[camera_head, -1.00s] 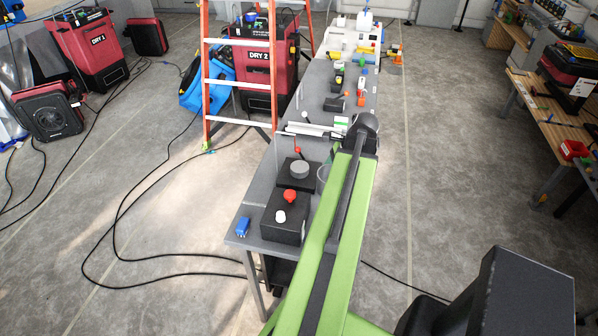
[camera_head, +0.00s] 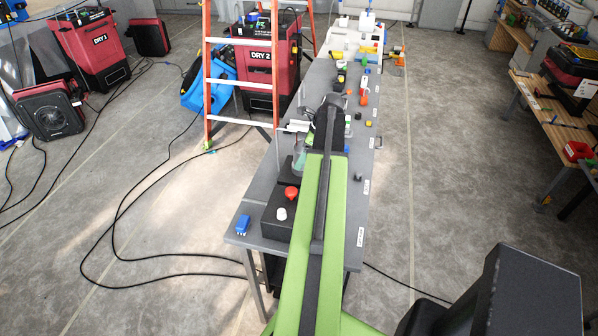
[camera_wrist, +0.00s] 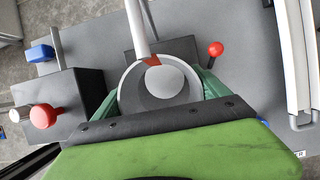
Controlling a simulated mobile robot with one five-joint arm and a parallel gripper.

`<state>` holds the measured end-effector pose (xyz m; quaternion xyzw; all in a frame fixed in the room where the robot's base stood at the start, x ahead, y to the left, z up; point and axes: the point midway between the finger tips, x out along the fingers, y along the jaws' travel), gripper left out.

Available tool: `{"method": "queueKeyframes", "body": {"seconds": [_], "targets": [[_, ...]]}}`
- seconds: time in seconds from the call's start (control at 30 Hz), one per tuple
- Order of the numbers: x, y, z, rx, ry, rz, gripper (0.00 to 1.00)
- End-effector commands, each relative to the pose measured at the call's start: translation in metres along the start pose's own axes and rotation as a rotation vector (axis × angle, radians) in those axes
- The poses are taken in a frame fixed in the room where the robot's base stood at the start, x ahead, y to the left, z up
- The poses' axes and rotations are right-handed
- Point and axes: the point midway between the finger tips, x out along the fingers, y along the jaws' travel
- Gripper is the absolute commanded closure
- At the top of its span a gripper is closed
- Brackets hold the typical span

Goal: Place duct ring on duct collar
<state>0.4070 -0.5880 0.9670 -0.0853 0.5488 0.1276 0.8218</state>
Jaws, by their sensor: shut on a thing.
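In the wrist view my gripper (camera_wrist: 164,92) has its teal fingers on either side of a light grey duct ring (camera_wrist: 127,91) and is shut on it. Inside the ring's outline shows a round grey disc, the duct collar (camera_wrist: 168,84), on a dark base (camera_wrist: 185,52). The ring looks nearly lined up with the collar from above. I cannot tell whether it hovers over the collar or sits around it. In the head view my gripper (camera_head: 301,157) is over the same spot, and my arm and gripper hide the collar.
A black box with a red button (camera_wrist: 43,116) and a white button stands left of the collar. A red-knobbed lever (camera_wrist: 215,48) stands close on the right. A blue block (camera_head: 243,224) lies at the bench corner.

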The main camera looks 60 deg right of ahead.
Motion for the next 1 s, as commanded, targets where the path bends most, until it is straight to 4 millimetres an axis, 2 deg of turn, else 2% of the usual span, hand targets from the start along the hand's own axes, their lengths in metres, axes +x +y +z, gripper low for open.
{"method": "queueKeyframes", "body": {"seconds": [0.03,0.07,0.27,0.37,0.5,0.57,0.8,0.93,0.97,1.0], "targets": [[0.012,-0.003,0.004,-0.002,0.000,0.001,0.64],[0.014,-0.004,0.007,-0.002,0.000,0.001,0.64],[0.017,-0.005,0.012,0.001,0.000,0.000,0.64],[0.026,-0.005,0.008,0.001,0.000,0.000,0.64],[0.051,-0.005,-0.003,0.001,0.000,0.000,0.64],[0.057,-0.005,-0.005,0.001,0.000,0.000,0.64],[0.052,-0.005,-0.004,0.001,0.000,0.000,0.64],[0.057,-0.005,-0.006,0.001,0.000,0.000,0.64],[0.056,-0.005,-0.006,0.001,0.000,0.000,0.12],[0.055,-0.005,-0.005,0.001,0.000,0.000,0.07]]}}
